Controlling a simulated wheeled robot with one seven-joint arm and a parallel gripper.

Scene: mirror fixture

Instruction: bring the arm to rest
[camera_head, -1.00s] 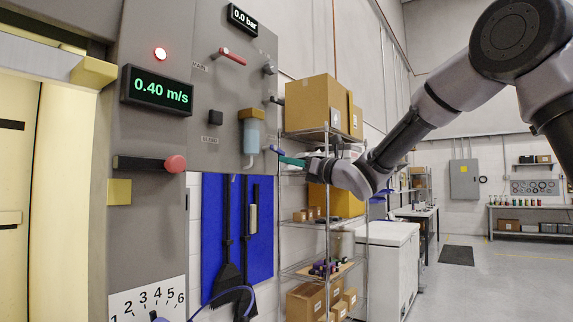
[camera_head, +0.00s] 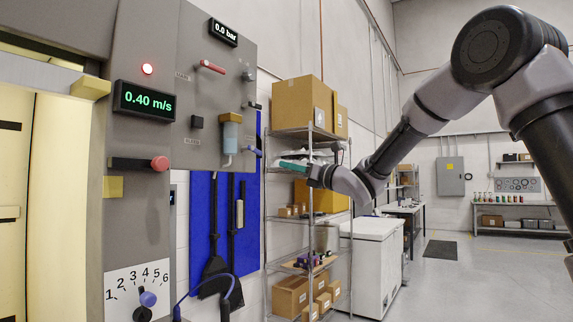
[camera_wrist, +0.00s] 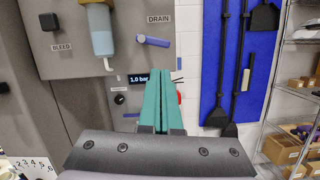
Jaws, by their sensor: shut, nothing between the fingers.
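My gripper (camera_head: 284,164) shows small in the head view, in front of the shelf rack and just right of the grey panel. Its teal fingers also show in the wrist view (camera_wrist: 160,92); they are together, with nothing between them. In the wrist view they point toward the lower panel and partly cover a small display reading 1.0 bar (camera_wrist: 138,79). A blue DRAIN handle (camera_wrist: 153,41) lies beyond the fingertips. My arm reaches in from the upper right of the head view.
The grey panel (camera_head: 150,50) carries a red-tipped lever (camera_head: 160,163), a red handle (camera_head: 212,67) and a numbered dial (camera_head: 142,312). Black tools hang on a blue board (camera_head: 202,220). A wire rack (camera_head: 266,220) with boxes and a white chest (camera_head: 372,262) stand right.

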